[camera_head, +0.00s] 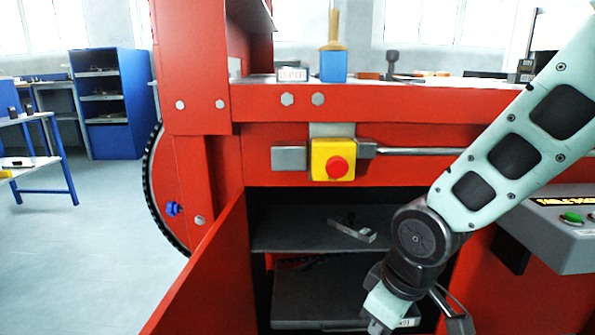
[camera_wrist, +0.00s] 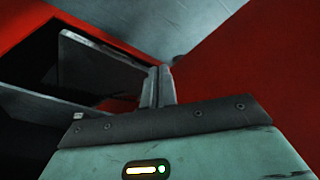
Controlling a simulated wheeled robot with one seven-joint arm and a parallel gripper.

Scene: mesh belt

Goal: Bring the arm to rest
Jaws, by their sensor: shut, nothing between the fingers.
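My arm (camera_head: 515,150) reaches in from the upper right in the head view and bends down at its elbow in front of the open cabinet of the red machine (camera_head: 400,140). My gripper shows in the wrist view (camera_wrist: 157,85), with its two fingers together and nothing between them. In the head view the fingertips are not clearly seen; the wrist part is low, near the bottom edge. In the wrist view the fingers point toward red panels, with a dark cabinet opening to their left.
A red door (camera_head: 205,275) stands open at the left of the cabinet. A metal piece (camera_head: 352,231) lies on the cabinet's upper shelf (camera_head: 285,240). A yellow box with a red button (camera_head: 335,160) sits above. A control panel (camera_head: 550,225) is at right. Floor at left is clear.

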